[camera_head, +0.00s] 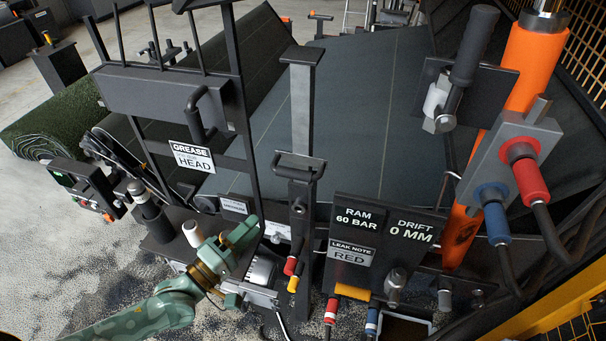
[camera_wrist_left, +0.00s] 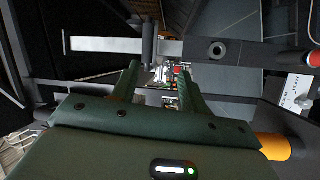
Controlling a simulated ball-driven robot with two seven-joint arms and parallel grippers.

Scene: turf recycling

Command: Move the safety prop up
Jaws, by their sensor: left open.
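An upright grey post (camera_head: 300,105) with a flat dark cap and a black handle (camera_head: 300,162) stands in the middle of the head view; it looks like the safety prop, though no label on it is readable. My green left gripper (camera_head: 246,264) is open, low and to the left of the post's foot, near a silver cylinder (camera_head: 263,269). It is apart from the handle. My right gripper does not show.
A sign panel reading RAM 60 BAR (camera_head: 355,225) stands right of the post. A black frame with a GREASE HEAD label (camera_head: 192,156) stands left. An orange cylinder (camera_head: 530,65) and a hose block (camera_head: 508,150) crowd the right. A turf roll (camera_head: 55,120) lies far left.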

